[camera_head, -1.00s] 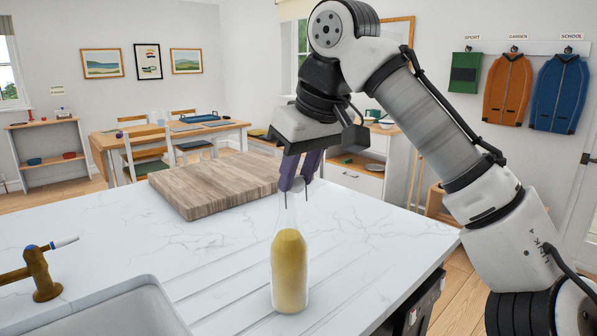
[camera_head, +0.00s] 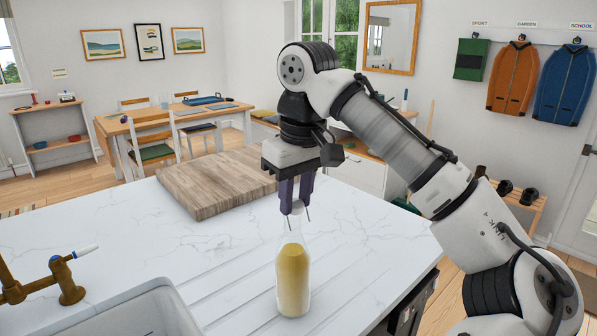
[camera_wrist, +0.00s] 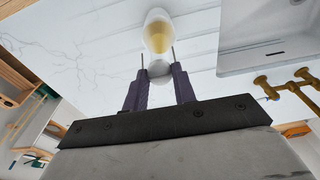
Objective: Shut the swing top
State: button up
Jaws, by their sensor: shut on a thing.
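A clear glass bottle (camera_head: 293,280) with yellow liquid stands upright on the white marble counter, and it also shows in the wrist view (camera_wrist: 157,32). My gripper (camera_head: 296,205) points down just above the bottle's neck. Its purple fingers are shut on the pale round swing top stopper (camera_wrist: 159,69), which shows between the fingertips in the wrist view. Thin wire arms run beside the stopper toward the neck. Whether the stopper is seated on the mouth cannot be told, as the fingers partly hide it.
A wooden board (camera_head: 215,185) lies on the counter behind and left of the bottle. A sink (camera_head: 135,310) with a brass tap (camera_head: 65,280) is at the lower left. Drain grooves run in the counter around the bottle. The counter's right edge is close to the bottle.

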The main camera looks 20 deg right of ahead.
jog(key=p, duration=0.1)
jog(key=g+p, duration=0.1)
jog(key=p, duration=0.1)
jog(key=shift+w+a+r, duration=0.15)
jog(key=shift+w+r, duration=0.1)
jog(key=shift+w, duration=0.05)
jog(key=shift+f+g+p, duration=0.3)
jog(key=shift+f+p, duration=0.05)
jog(key=shift+p, duration=0.35)
jog(key=o, duration=1)
jog(key=shift+w+r+p, duration=0.1)
jog(key=shift+r+p, duration=0.4)
jog(key=shift+p, duration=0.05)
notch_tip(320, 180, up, 13)
jog(key=p, duration=0.2)
